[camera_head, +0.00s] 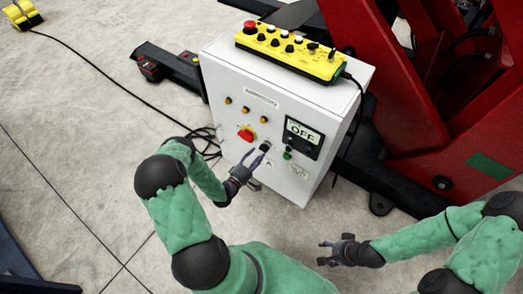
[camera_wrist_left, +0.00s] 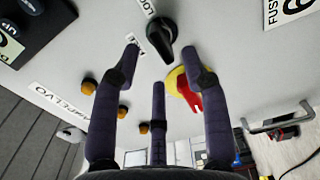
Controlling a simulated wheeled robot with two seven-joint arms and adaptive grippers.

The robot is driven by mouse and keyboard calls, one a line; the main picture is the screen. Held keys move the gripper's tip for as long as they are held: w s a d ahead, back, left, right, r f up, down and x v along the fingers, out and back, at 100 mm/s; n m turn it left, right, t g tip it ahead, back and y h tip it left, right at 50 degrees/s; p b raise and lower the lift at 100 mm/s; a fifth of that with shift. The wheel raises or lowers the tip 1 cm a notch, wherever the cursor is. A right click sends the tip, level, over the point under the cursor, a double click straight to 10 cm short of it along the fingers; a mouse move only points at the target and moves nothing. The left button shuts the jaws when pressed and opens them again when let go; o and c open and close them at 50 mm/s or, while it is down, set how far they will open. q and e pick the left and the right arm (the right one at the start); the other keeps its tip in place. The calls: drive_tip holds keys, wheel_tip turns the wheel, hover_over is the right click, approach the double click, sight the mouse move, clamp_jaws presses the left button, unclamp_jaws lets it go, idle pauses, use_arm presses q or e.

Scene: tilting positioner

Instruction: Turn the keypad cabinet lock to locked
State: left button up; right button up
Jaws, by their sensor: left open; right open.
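The white cabinet (camera_head: 225,85) stands in the middle of the head view with its front panel facing me. The knob also shows small in the head view (camera_head: 265,147). My left gripper (camera_head: 257,158) is open just in front of the knob; its fingers (camera_wrist_left: 162,68) are spread below it, apparently not touching it. My right gripper (camera_head: 325,254) is open and empty, right of the cabinet's lower front.
A red switch on a yellow disc (camera_wrist_left: 187,88) is close to my left fingers. A yellow control box (camera_head: 290,52) lies on top. Red machinery (camera_head: 375,60) stands behind right.

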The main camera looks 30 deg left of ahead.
use_arm(q)
drive_tip(key=s, duration=0.6)
drive_tip(key=shift+a, duration=0.2)
drive_tip(key=shift+s+d, duration=0.1)
drive_tip(key=s+d+m+g+h, duration=0.2)
drive_tip(key=d+g+h, duration=0.25)
drive_tip(key=d, duration=0.55)
drive_tip(key=s+d+m+g+h, duration=0.2)
drive_tip(key=d+g+h, duration=0.3)
drive_tip(key=d, duration=0.4)
drive_tip(key=s+d+f+m+g+h, duration=0.1)
drive_tip(key=s+d+m+g+h, duration=0.15)
drive_tip(key=s+d+g, duration=0.4)
drive_tip(key=s+a+f+m+g+y, duration=0.25)
drive_tip(key=s+m+g+y, duration=0.25)
drive_tip(key=s+m+y, duration=0.3)
drive_tip(key=w+r+t, duration=0.1)
drive_tip(key=w+r+t+y, duration=0.1)
drive_tip(key=w, duration=0.1)
drive_tip(key=w+r+t, duration=0.1)
drive_tip(key=shift+w+d+y, duration=0.3)
drive_tip(key=shift+w+d, duration=0.05)
